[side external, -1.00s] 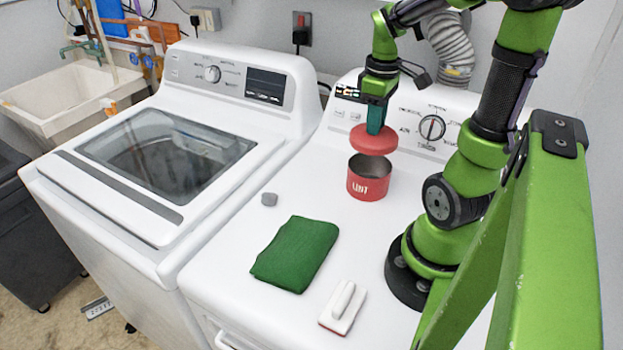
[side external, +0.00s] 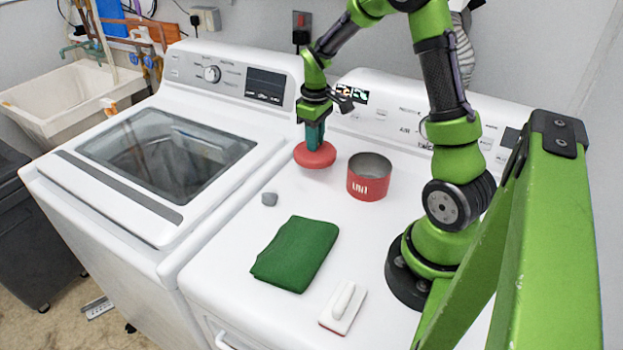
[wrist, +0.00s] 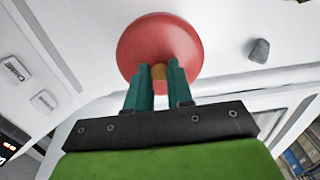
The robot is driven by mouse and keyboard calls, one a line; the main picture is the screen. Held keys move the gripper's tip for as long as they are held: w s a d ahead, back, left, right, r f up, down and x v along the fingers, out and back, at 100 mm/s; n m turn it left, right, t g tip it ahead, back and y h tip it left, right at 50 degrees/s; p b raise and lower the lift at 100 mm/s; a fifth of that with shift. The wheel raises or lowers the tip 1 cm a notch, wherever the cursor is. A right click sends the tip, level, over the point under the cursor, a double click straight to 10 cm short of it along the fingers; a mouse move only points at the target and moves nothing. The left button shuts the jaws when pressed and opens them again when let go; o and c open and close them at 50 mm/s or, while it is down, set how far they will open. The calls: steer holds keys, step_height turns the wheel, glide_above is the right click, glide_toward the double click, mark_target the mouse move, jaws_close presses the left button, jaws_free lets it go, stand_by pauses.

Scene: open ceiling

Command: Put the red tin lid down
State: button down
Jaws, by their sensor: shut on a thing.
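The red tin lid (side external: 315,157) is a round red disc held by my gripper (side external: 315,144), to the left of the tin. In the wrist view the lid (wrist: 158,42) shows face-on, with the teal fingers of my gripper (wrist: 160,75) closed on a small tan knob at its middle. The lid is at or just above the white dryer top; I cannot tell whether it touches. The red tin (side external: 368,180) stands upright and open on the dryer top, apart from the lid.
A grey stone-like lump (side external: 269,199) sits in front of the lid; it also shows in the wrist view (wrist: 260,51). A folded green cloth (side external: 296,252) and a white-handled brush (side external: 343,306) lie nearer the front. The washer (side external: 95,235) is beyond a gap at left.

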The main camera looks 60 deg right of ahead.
steer(key=shift+f, duration=2.95)
steer(key=shift+f, duration=0.15)
steer(key=c, duration=1)
jaws_free()
